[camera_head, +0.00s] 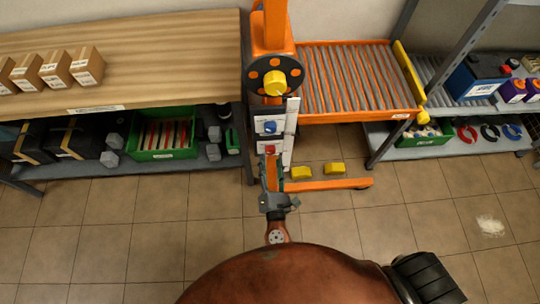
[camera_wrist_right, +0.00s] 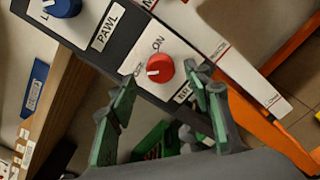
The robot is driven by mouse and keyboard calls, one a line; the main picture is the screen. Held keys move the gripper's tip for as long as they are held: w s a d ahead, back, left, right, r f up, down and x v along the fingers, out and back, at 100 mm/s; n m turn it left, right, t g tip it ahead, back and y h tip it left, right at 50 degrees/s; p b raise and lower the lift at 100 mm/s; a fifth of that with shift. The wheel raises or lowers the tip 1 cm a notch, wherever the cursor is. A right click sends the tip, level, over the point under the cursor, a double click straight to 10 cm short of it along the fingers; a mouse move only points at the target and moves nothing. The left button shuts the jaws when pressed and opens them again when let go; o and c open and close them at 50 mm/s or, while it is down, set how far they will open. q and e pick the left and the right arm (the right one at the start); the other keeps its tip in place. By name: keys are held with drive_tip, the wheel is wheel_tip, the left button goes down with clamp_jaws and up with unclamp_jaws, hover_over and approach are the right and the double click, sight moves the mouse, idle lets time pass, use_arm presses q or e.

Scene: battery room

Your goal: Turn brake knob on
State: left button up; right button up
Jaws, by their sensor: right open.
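The red knob (camera_wrist_right: 160,68) sits on a white plate marked ON at its top and OFF at its left, on the control panel (camera_wrist_right: 205,45). Its white mark points left, toward the OFF side. The label beside it is partly hidden by a finger. In the head view the red knob (camera_head: 270,149) is low on the panel (camera_head: 290,130). My right gripper (camera_head: 271,165) is just in front of it. In the right wrist view my right gripper (camera_wrist_right: 163,82) is open, its green-padded fingers either side of and below the knob, apparently empty. My left gripper is not in view.
A blue knob (camera_head: 270,127) labelled PAWL sits above the red one. The orange hoist (camera_head: 270,50) carries the panel; its orange foot (camera_head: 325,184) lies on the floor. A wooden bench (camera_head: 170,60) is left, a roller conveyor (camera_head: 355,75) right.

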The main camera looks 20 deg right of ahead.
sight(270, 150)
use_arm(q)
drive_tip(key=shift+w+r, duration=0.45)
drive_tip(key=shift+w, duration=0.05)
use_arm(e)
drive_tip(key=shift+x, duration=1.35)
drive_tip(key=shift+c, duration=0.4)
drive_tip(key=c, duration=1.1)
drive_tip(key=shift+o, duration=0.2)
